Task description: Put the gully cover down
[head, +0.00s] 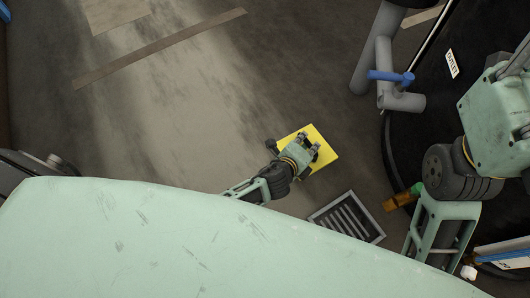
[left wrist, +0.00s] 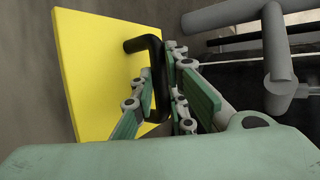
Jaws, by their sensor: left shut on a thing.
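The gully cover (head: 327,158) is a flat yellow square plate with a black bent handle (left wrist: 148,44). My left gripper (head: 311,146) is over the plate, shut on the handle. In the left wrist view the cover (left wrist: 90,70) fills the left side, and the fingers of my left gripper (left wrist: 166,88) are around the handle. I cannot tell whether the plate touches the floor. The slotted grey gully grate (head: 346,217) lies in the floor below and right of the cover in the head view, uncovered. My right gripper does not show.
A grey pipe (head: 383,65) with a blue valve handle (head: 390,76) stands at upper right, beside a dark round tank edge with an OUTLET label (head: 452,63). Wooden strips (head: 160,48) lie at upper left. The floor left of the cover is clear.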

